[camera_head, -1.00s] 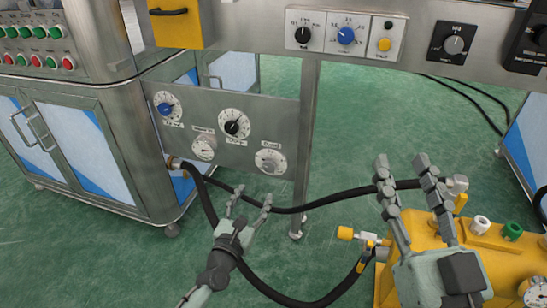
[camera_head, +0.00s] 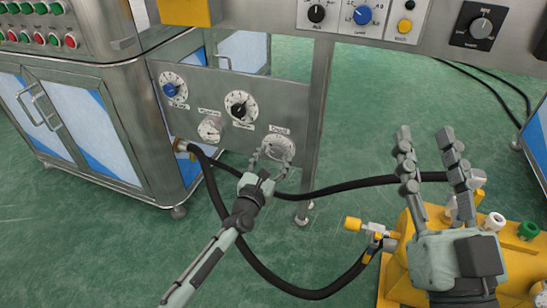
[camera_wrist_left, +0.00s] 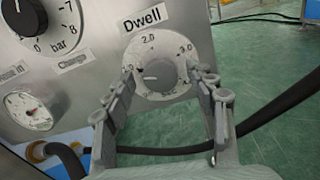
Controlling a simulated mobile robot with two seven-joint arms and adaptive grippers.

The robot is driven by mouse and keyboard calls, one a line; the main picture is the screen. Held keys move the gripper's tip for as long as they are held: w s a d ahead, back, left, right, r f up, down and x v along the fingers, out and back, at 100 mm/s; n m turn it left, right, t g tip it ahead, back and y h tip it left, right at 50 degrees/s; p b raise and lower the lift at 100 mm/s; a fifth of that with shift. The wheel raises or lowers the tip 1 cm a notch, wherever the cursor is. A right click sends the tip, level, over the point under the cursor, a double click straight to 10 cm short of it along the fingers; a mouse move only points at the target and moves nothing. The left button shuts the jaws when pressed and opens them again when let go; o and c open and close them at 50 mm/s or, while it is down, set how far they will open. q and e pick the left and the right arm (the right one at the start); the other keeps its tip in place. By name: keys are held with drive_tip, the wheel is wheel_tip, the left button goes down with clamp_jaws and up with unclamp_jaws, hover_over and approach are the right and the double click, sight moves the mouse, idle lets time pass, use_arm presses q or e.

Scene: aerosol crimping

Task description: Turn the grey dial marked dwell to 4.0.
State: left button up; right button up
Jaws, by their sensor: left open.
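The grey dwell dial (camera_head: 278,147) sits at the lower right of the steel panel. In the left wrist view the dial (camera_wrist_left: 158,68) shows under its "Dwell" label, with 2.0 at the top and 3.0 at the right. The short mark on its grey knob (camera_wrist_left: 158,76) appears to point left. My left gripper (camera_head: 271,162) is open in front of the dial. In the left wrist view its fingers (camera_wrist_left: 162,82) stand either side of the knob; contact cannot be told. My right gripper (camera_head: 425,142) is open and empty at the right.
A blue dial (camera_head: 173,87), a black dial (camera_head: 240,106) and a gauge (camera_head: 211,128) share the panel (camera_head: 205,90). A black hose (camera_head: 340,188) runs below it. A steel post (camera_head: 316,130) stands just right of the dwell dial. Yellow equipment (camera_head: 400,280) stands below my right gripper.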

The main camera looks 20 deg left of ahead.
use_arm(q)
drive_tip(key=shift+c, duration=0.6)
drive_tip(key=c, duration=1)
drive_tip(key=shift+c, duration=0.2)
